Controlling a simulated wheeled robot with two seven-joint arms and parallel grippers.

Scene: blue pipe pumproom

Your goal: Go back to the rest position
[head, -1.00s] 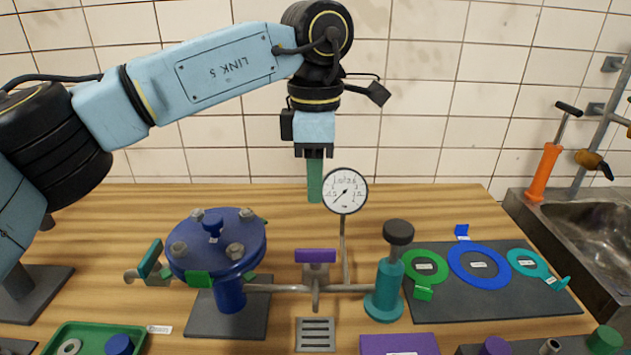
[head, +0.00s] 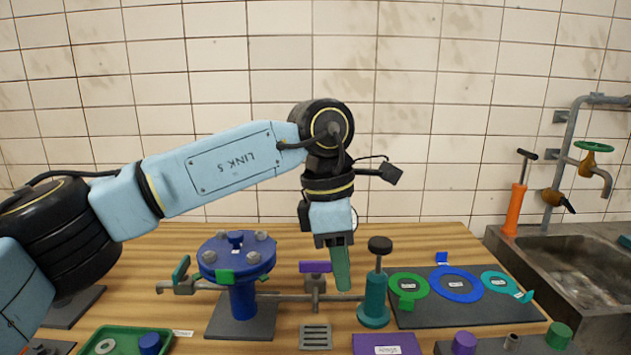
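My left arm comes in from the left, and its gripper (head: 341,284) points down over the bench, tilted slightly. Its long green end hangs in front of the pipe, between the purple-handled valve (head: 316,268) and the teal hand pump (head: 374,290). It shows as one narrow piece, so I cannot tell whether the fingers are shut or apart, and I see no separate object in them. My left gripper hides most of the pressure gauge (head: 354,219). My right gripper is not in view.
A blue flanged vessel (head: 238,262) stands left of the gripper. A dark mat with green, blue and teal rings (head: 453,318) lies to the right. A green tray (head: 125,339), a purple block (head: 386,345) and a drain grate (head: 315,337) are in front. A sink (head: 571,277) is at right.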

